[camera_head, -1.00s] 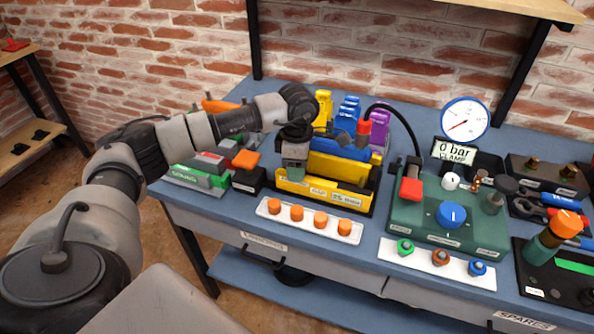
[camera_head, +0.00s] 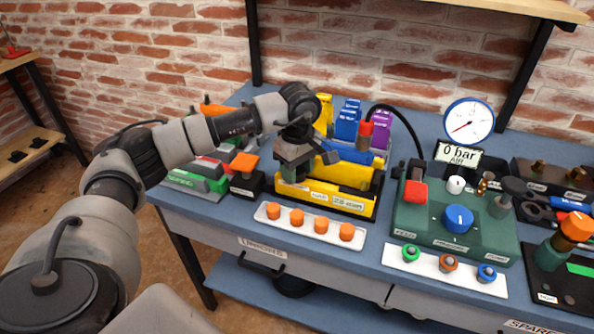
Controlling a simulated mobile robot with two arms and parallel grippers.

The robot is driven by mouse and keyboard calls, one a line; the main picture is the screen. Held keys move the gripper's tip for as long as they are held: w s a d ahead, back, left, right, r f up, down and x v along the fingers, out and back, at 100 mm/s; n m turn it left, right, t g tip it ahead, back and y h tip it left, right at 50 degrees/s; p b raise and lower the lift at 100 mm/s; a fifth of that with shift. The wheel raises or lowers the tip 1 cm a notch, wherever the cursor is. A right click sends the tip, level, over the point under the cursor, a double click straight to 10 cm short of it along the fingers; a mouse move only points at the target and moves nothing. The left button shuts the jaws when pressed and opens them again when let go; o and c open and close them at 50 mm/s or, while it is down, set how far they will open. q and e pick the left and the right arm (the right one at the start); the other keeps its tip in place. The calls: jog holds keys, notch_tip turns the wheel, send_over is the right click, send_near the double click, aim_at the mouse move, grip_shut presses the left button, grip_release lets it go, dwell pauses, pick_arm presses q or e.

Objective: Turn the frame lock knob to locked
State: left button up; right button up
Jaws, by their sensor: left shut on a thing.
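The yellow frame (camera_head: 351,204) stands on the blue bench with a blue block (camera_head: 357,155) in its back part. My left gripper (camera_head: 300,172) reaches down from above onto the left end of the frame. It is shut, with its fingers turned at an angle. The frame lock knob appears to be between the fingers, but they hide it, so its setting cannot be read. My right gripper is not in view.
A white strip with orange knobs (camera_head: 310,225) lies in front of the frame. To the right is a green box (camera_head: 475,240) with a blue knob (camera_head: 458,218), and a gauge (camera_head: 468,121) above a "0 bar AIR" display (camera_head: 458,155). Purple and blue blocks (camera_head: 346,122) stand behind.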

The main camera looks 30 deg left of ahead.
aim_at(298, 169)
pick_arm(q)
jog(key=shift+r, duration=0.15)
dwell(0.3)
jog(key=o, duration=0.9)
jog(key=shift+o, duration=0.2)
notch_tip(298, 169, up, 11)
jog(key=shift+w, duration=0.15)
jog(key=shift+f, duration=0.2)
